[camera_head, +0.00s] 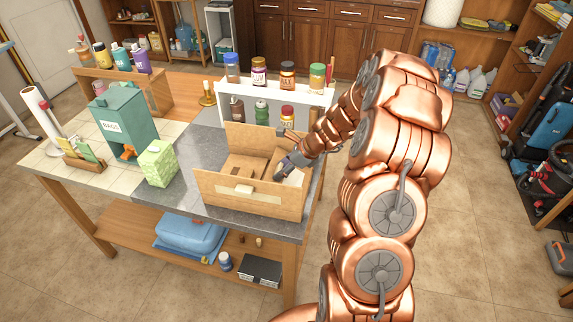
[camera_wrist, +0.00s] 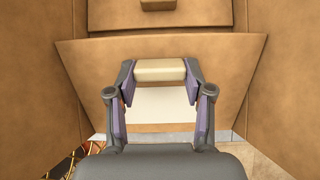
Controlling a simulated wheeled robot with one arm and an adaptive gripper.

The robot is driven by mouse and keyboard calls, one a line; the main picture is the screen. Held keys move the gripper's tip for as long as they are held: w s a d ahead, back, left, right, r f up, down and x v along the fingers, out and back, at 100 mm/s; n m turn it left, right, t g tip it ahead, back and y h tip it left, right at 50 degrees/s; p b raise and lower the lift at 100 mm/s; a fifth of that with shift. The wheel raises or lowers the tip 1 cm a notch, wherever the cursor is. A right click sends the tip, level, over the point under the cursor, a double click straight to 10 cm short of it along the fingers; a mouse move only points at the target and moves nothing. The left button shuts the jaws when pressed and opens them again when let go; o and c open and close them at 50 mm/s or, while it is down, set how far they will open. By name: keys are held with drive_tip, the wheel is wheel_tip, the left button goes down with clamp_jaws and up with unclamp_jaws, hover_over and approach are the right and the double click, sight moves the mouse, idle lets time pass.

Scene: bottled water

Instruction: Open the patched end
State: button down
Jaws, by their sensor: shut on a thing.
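A brown cardboard box (camera_head: 225,197) stands open on the grey part of the worktop, with raised flaps and panels. Its front face carries a small cream bar (camera_head: 244,189). My gripper (camera_head: 283,169) is at the right part of the box. In the wrist view my gripper (camera_wrist: 160,84) is shut on a cream bar (camera_wrist: 160,70), one finger at each end. The bar lies against a tilted cardboard panel (camera_wrist: 85,70). A pale patch (camera_wrist: 160,108) shows below the bar, between the fingers. My gripper hides part of the panel's lower side.
A white rack (camera_head: 325,98) with several bottles and jars stands behind the box. A green patterned box (camera_head: 157,163) and a teal dispenser (camera_head: 124,117) stand to the left. A cardboard block (camera_wrist: 158,5) shows above the panel. Some grey worktop left of the box is clear.

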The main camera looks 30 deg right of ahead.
sight(296, 184)
drive_tip(key=x, duration=0.3)
drive_tip(key=shift+a+f, duration=0.1)
drive_tip(key=shift+a, duration=0.05)
drive_tip(key=shift+x, duration=1.3)
drive_tip(key=shift+s+f, duration=0.15)
drive_tip(key=shift+f, duration=0.05)
drive_tip(key=shift+c, duration=2.2)
unclamp_jaws()
drive_tip(key=shift+d, duration=0.25)
drive_tip(key=shift+r, duration=0.1)
drive_tip(key=v, duration=1.2)
